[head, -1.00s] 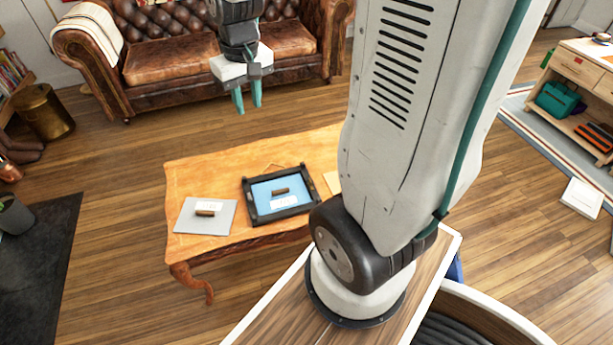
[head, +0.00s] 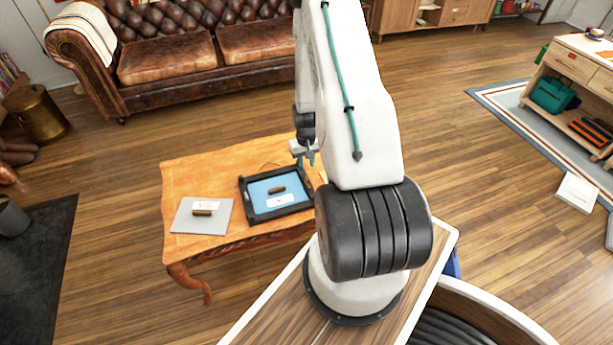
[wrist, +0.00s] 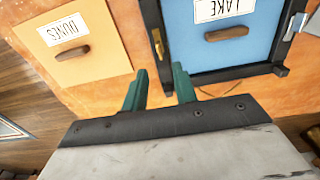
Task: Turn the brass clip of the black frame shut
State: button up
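The black frame (head: 283,212) lies flat on the wooden table, with a blue panel (head: 262,188) inside it. In the wrist view the blue panel (wrist: 240,50) shows upside down, with a LAKE label and a brown handle. The brass clip (wrist: 157,42) sits on the frame's left rim in that view, lying roughly along the rim; whether it overlaps the panel I cannot tell. My gripper (wrist: 160,88) is open and empty, its two teal fingers apart near the frame's corner and short of the clip. In the head view my gripper (head: 306,160) is above the frame's far right corner.
A yellow DUNES panel (wrist: 85,65) with a handle lies beside the frame. A grey panel (head: 219,216) with a handle lies left of the frame on the table (head: 190,180). A silvery fitting (wrist: 297,24) is on the opposite rim. A leather sofa (head: 170,60) stands behind.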

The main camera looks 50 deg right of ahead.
aim_at(306, 178)
notch_tip(306, 178, down, 8)
jog(key=shift+r, duration=0.15)
dwell(0.3)
grip_shut()
